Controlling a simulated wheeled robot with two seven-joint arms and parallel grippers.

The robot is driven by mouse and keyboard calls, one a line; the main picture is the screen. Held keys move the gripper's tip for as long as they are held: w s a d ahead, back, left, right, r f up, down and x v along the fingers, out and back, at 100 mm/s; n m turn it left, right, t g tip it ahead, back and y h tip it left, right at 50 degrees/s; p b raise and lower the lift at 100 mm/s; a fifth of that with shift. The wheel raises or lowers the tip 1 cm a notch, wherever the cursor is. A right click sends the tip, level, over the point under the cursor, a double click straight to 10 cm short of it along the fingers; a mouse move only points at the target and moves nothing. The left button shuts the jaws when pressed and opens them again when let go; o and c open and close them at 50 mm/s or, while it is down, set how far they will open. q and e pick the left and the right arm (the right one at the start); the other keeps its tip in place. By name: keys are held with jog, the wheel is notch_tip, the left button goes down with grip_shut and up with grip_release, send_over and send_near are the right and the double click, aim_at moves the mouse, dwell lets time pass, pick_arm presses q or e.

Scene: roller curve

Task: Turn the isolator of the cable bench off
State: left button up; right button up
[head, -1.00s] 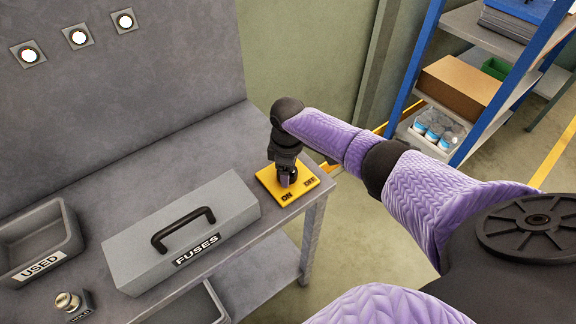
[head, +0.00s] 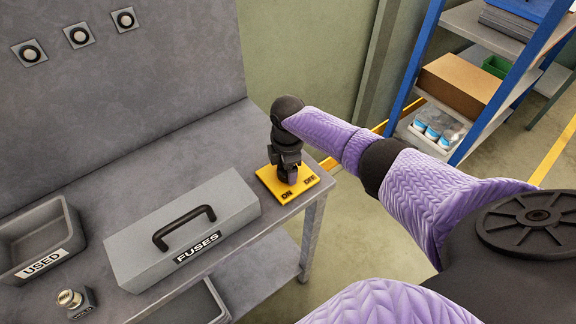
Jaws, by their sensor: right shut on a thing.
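The isolator's yellow plate (head: 301,187), marked ON and OFF, lies on the bench top near its right front corner. My right gripper (head: 288,176) points down over the plate and is shut on the isolator's handle, which its fingers mostly hide. I cannot make out exactly where the handle points. Three round lamps on the grey back panel, the left lamp (head: 29,53), the middle lamp (head: 78,36) and the right lamp (head: 124,19), are dark. My left gripper is not in view.
A grey FUSES box (head: 140,246) with a black handle stands left of the plate. A USED tray (head: 70,238) and a small knobbed block (head: 82,303) are further left. A blue-framed shelf (head: 410,75) stands behind at right.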

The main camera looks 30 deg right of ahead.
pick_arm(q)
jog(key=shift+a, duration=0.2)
pick_arm(e)
jog(key=o, duration=1.2)
notch_tip(320, 180, up, 10)
jog(key=p, duration=0.3)
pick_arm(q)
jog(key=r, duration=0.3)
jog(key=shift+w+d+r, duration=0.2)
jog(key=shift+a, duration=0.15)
